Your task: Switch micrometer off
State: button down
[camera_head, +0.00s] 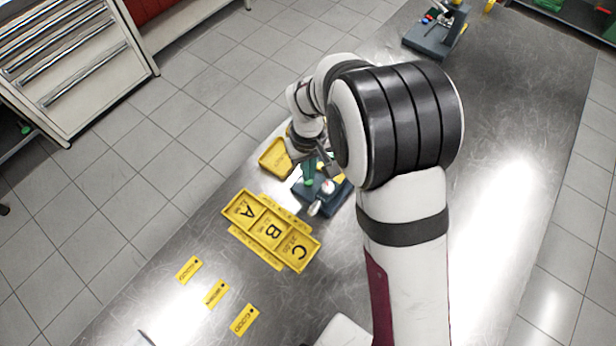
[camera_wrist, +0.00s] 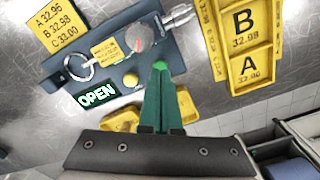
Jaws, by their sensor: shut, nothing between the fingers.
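The micrometer sits on a dark blue-grey station (camera_wrist: 100,30), with a silver ring-shaped frame (camera_wrist: 78,68) and a silver thimble (camera_wrist: 178,18) at the upper right. A grey round knob with a red mark (camera_wrist: 138,36) and a yellow button (camera_wrist: 131,80) are on the station. A small display (camera_wrist: 97,95) reads OPEN in lit green letters. My gripper (camera_wrist: 160,70) has green fingers, shut and empty, with the tips over the station below the knob. A bright green spot shows at the tips; I cannot tell if they touch anything. In the head view the station (camera_head: 336,196) is partly hidden by my arm.
Yellow trays marked A, B and C (camera_head: 268,232) stand beside the station. A yellow bin (camera_head: 275,158) is behind it. Several yellow labels (camera_head: 216,294) lie on the metal table near its left edge. Another device (camera_head: 436,35) stands farther back.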

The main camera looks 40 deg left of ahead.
jog(key=shift+f, duration=1.5)
jog(key=shift+r, duration=3.1)
jog(key=s+d+r+m, duration=0.1)
jog(key=d+r+m, duration=0.45)
jog(key=d, duration=0.45)
jog(key=s+d+r+m, duration=0.1)
jog(key=d+r+m, duration=0.3)
jog(key=d+r, duration=0.5)
jog(key=s+d+f+m+y, duration=0.1)
jog(key=s+d+m, duration=0.7)
jog(key=s+d, duration=0.2)
jog(key=shift+s+y, duration=0.4)
jog(key=shift+s, duration=0.2)
jog(key=shift+d, duration=0.1)
